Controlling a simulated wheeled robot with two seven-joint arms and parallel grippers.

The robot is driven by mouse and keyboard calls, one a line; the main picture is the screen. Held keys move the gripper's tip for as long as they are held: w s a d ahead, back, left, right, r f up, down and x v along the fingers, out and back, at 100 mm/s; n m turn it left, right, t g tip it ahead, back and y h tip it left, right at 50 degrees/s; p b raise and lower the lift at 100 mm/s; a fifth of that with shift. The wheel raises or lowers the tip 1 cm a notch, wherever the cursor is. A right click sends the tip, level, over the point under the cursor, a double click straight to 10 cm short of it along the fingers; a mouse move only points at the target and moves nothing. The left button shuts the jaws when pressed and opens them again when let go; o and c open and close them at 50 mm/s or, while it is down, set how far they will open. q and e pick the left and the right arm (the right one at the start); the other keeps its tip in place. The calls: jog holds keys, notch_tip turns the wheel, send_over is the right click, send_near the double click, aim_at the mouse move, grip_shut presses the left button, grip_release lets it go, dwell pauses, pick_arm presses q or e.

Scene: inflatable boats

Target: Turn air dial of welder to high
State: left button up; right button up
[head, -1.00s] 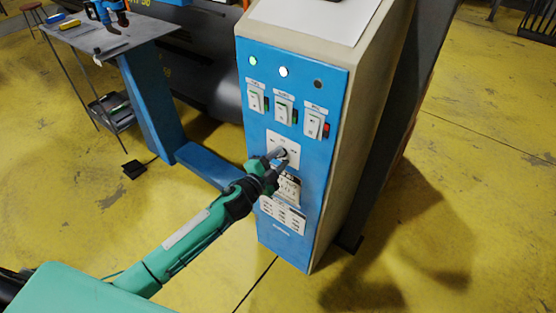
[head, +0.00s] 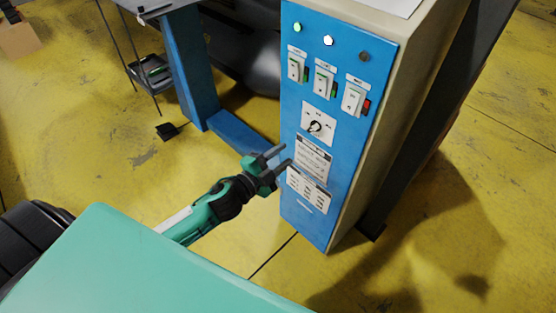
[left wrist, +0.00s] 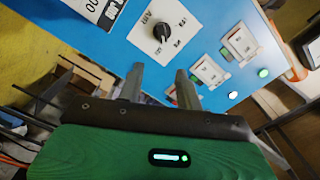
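The welder (head: 345,180) is a tall cabinet with a blue front panel and beige sides. Its air dial (head: 315,127) is a small black knob on a white label, below the row of switches. The dial also shows in the left wrist view (left wrist: 161,32), with marks around it too small to read surely. My left gripper (head: 282,157) is open and empty, below and left of the dial and apart from it. In the left wrist view its two fingers (left wrist: 159,85) stand apart with nothing between them. My right gripper is not in view.
Three rocker switches (head: 325,83) sit above the dial, under three round lamps (head: 328,41), two of them lit. Printed labels (head: 312,160) lie below the dial. A blue machine leg and base (head: 190,65) stand left of the cabinet. The yellow floor is open on the right.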

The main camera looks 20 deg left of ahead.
pick_arm(q)
jog(key=shift+s+a, duration=0.2)
jog(key=shift+s, duration=0.25)
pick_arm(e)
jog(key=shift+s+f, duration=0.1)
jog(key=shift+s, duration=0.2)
pick_arm(q)
jog(key=o, duration=0.5)
jog(key=shift+o, duration=0.2)
jog(key=n, duration=2.2)
send_near(310, 129)
jog(key=b+x, duration=0.1)
jog(key=x, duration=0.6)
jog(key=shift+w, duration=0.3)
jog(key=shift+w+d+f, duration=0.1)
jog(key=shift+w+d, duration=0.2)
jog(key=shift+w, duration=0.35)
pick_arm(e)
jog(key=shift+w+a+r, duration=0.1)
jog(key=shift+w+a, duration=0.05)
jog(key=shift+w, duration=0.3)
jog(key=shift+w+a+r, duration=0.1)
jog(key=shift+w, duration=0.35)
